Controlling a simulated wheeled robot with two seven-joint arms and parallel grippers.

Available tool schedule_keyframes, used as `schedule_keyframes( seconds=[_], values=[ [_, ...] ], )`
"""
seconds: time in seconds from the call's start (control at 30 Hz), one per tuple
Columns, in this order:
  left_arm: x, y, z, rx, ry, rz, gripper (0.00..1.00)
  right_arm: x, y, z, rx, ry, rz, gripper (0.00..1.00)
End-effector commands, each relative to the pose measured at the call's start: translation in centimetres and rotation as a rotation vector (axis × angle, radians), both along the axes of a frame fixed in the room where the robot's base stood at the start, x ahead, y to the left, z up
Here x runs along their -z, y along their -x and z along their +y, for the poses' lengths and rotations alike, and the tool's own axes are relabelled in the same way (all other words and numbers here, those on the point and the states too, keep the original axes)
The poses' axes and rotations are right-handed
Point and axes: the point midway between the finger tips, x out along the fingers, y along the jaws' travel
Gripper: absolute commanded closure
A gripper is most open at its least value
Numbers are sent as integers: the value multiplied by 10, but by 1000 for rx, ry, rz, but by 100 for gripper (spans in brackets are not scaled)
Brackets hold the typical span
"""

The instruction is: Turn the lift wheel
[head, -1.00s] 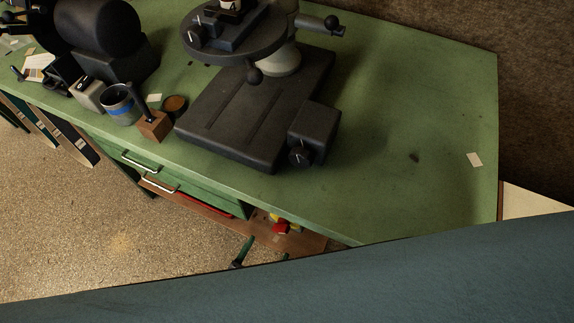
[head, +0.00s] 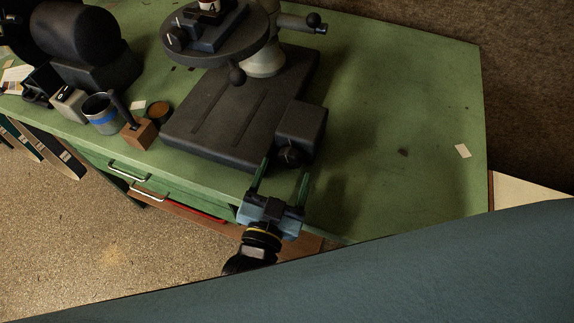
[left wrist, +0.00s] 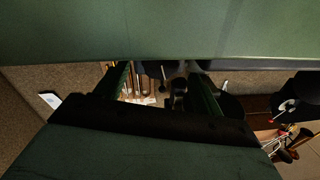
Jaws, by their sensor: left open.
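A dark machine with a wide flat base (head: 215,115) stands on the green bench (head: 400,110). A dark block (head: 301,126) sits at its front right corner, with a small round black knob (head: 290,155) on its front face; this may be the lift wheel. My left gripper (head: 284,165) is open, its two green fingers reaching up to either side of the knob. I cannot tell whether they touch it. In the left wrist view the open fingers (left wrist: 162,78) show with dark shapes between them, too unclear to name. My right gripper is not in view.
A blue-banded cup (head: 103,115) and a wooden block (head: 139,133) stand left of the base. The bench right of the machine is mostly clear.

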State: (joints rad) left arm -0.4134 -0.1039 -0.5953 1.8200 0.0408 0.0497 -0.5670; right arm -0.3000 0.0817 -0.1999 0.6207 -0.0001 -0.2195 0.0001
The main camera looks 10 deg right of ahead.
Motion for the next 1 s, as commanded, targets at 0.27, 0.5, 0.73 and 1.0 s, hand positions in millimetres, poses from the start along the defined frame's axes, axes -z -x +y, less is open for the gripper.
schedule_keyframes(
  seconds=[0.27, 0.5, 0.73, 1.0],
  values=[
    [1, -21, -12, 0, 0, 1, 32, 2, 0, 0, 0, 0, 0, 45],
    [0, -22, -13, 0, 0, 1, 32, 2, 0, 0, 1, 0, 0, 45],
    [0, -22, -13, 0, 0, 1, 57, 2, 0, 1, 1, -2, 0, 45],
    [0, -22, -12, -1, -11, -5, 76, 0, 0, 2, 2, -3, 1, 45]
  ],
)
